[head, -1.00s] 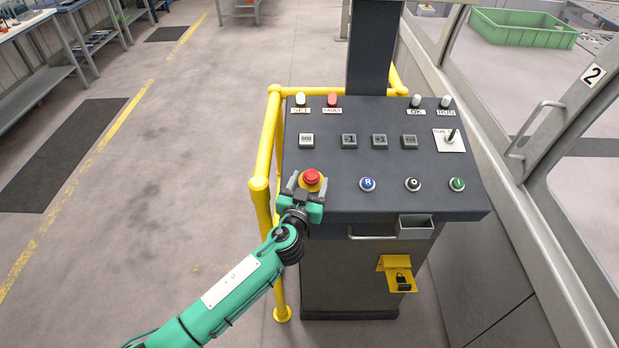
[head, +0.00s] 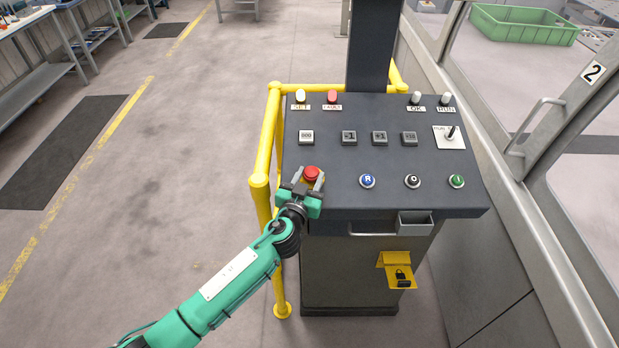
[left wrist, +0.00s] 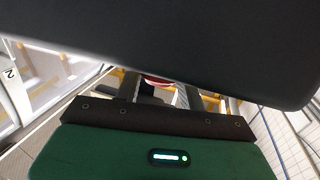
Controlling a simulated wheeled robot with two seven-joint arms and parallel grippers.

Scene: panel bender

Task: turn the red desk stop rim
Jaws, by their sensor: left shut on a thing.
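The red desk stop (head: 311,173) is a red mushroom button on a yellow base at the left front of the dark desk panel. My left gripper (head: 308,180) comes from the front left, its fingers on either side of the stop, shut on its rim. In the left wrist view a red and white sliver of the stop (left wrist: 158,81) shows between the fingers, with the dark panel (left wrist: 200,40) covering most of the rest. My right gripper is in neither view.
Blue, black and green buttons (head: 412,181) sit right of the stop, with grey square keys (head: 379,138) behind. A yellow rail (head: 266,150) stands close at the desk's left. A small grey tray (head: 414,223) and a yellow lock bracket (head: 398,268) are on the front.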

